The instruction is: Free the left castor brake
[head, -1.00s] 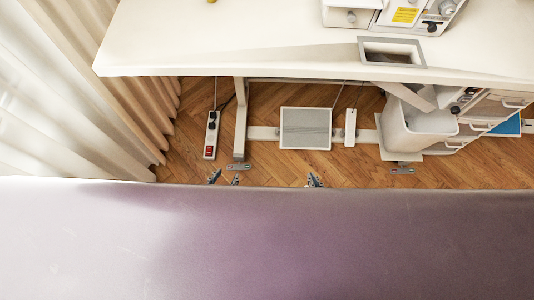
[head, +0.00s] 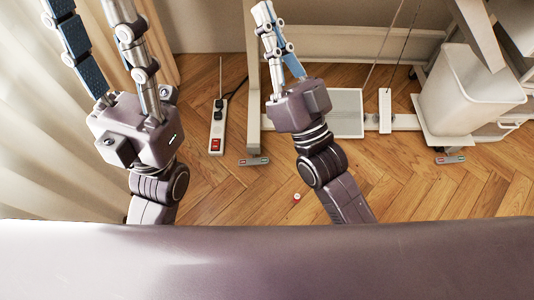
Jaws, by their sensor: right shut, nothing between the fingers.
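The left castor brake (head: 253,161) is a small grey tab with coloured marks, low at the foot of the table's left leg. Its lever position is too small to tell. A similar right castor brake (head: 449,159) sits below the bin. My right gripper (head: 264,12) is shut and empty, with its fingers pointing up the picture, past the left brake; its body is right of and above that brake in the picture. My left gripper (head: 88,8) has its fingers spread wide, well to the left, in front of the curtain. Neither gripper appears to touch a brake.
A power strip (head: 217,128) with a red switch lies left of the table leg (head: 254,105). A foot pedal (head: 347,112) partly shows behind my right gripper. A white bin (head: 462,90) stands at right. A small red-and-white round thing (head: 296,197) lies on otherwise open floor (head: 420,195).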

